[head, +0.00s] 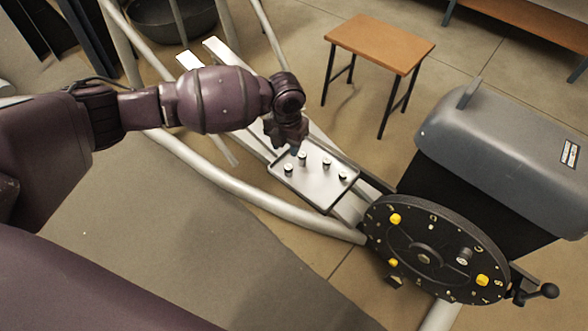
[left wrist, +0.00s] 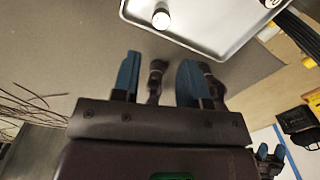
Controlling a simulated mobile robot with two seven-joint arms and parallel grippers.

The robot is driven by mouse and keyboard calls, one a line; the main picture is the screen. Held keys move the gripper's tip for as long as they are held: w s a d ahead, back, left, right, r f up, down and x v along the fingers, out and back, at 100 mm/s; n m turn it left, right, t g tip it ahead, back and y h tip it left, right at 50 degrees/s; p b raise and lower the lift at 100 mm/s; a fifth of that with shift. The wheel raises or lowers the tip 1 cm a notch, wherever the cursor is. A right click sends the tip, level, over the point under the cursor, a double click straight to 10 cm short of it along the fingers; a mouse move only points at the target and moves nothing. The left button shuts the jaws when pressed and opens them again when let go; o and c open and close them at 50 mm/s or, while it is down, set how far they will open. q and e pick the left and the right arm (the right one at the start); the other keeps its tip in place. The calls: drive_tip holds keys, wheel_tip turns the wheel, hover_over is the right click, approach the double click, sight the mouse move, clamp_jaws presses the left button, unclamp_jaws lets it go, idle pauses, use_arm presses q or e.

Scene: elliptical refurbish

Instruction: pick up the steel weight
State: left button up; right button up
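Several small steel weights stand upright on a grey metal tray (head: 315,190). One is at the left (head: 288,170), one at the back (head: 302,158), one in the middle (head: 326,164) and one at the right (head: 343,176). I cannot tell which is meant. My left gripper (head: 294,148) hangs over the tray's back left edge, above the weights. In the left wrist view its two blue fingers (left wrist: 158,82) are apart with no weight between them. One weight (left wrist: 161,19) shows beyond them on the tray. A small dark and blue shape at lower right may be my right gripper.
A black dial wheel (head: 425,258) with yellow knobs and a crank handle (head: 540,292) stands right of the tray, beside a grey housing (head: 510,150). Pale frame tubes (head: 270,210) run around the tray. A brown stool (head: 380,45) stands behind.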

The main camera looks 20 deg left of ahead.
sight(288, 167)
use_arm(q)
drive_tip(key=shift+s+f, duration=0.1)
drive_tip(key=shift+f, duration=0.45)
wheel_tip(288, 167, down, 4)
drive_tip(key=shift+r+b, duration=0.1)
drive_tip(key=shift+b, duration=0.55)
drive_tip(key=shift+f, duration=0.65)
wheel_tip(288, 167, down, 4)
drive_tip(key=shift+d+f+b, duration=0.1)
drive_tip(key=shift+f+b, duration=0.15)
drive_tip(key=shift+b, duration=0.85)
drive_tip(key=shift+w+f, duration=0.15)
drive_tip(key=shift+w, duration=0.05)
drive_tip(key=shift+r, duration=0.2)
clamp_jaws()
use_arm(e)
drive_tip(key=shift+w+a+f+n, duration=0.35)
drive_tip(key=shift+w+n, duration=0.1)
drive_tip(key=shift+n, duration=0.05)
use_arm(q)
drive_tip(key=shift+r, duration=0.1)
